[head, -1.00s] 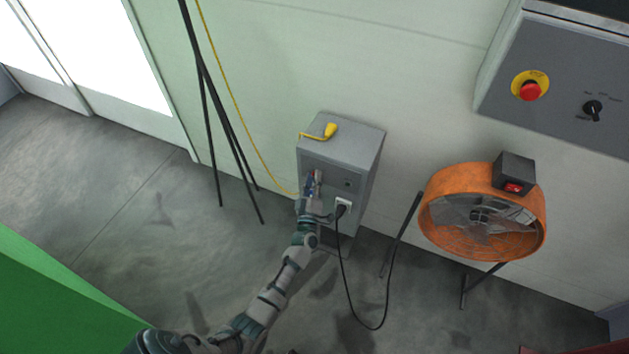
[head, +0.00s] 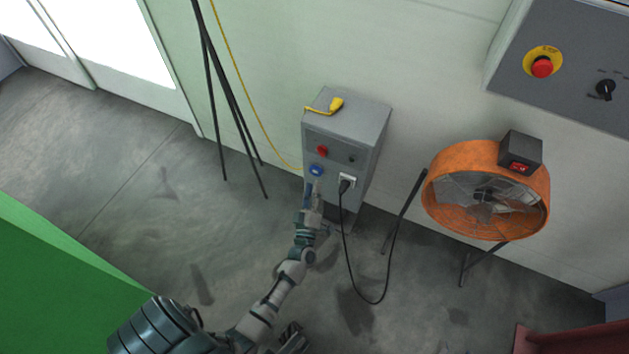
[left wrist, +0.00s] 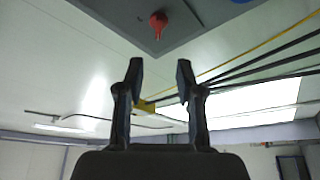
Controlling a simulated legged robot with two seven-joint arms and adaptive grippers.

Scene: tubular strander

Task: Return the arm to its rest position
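My left arm reaches up from the bottom of the head view toward a grey control box by the wall (head: 350,122). My left gripper (head: 312,190) is just below and in front of the box's front face, apart from the red knob (head: 321,150) and the blue socket (head: 316,170). In the left wrist view the two fingers of the left gripper (left wrist: 158,85) stand apart with nothing between them. The red knob (left wrist: 158,20) shows beyond them on the box's grey face.
A black cable runs from a plug (head: 346,184) on the box down to the floor. An orange fan (head: 486,190) on a stand is to the right. A dark tripod (head: 225,95) stands at the wall. A green surface (head: 60,290) fills the lower left. Floor between is clear.

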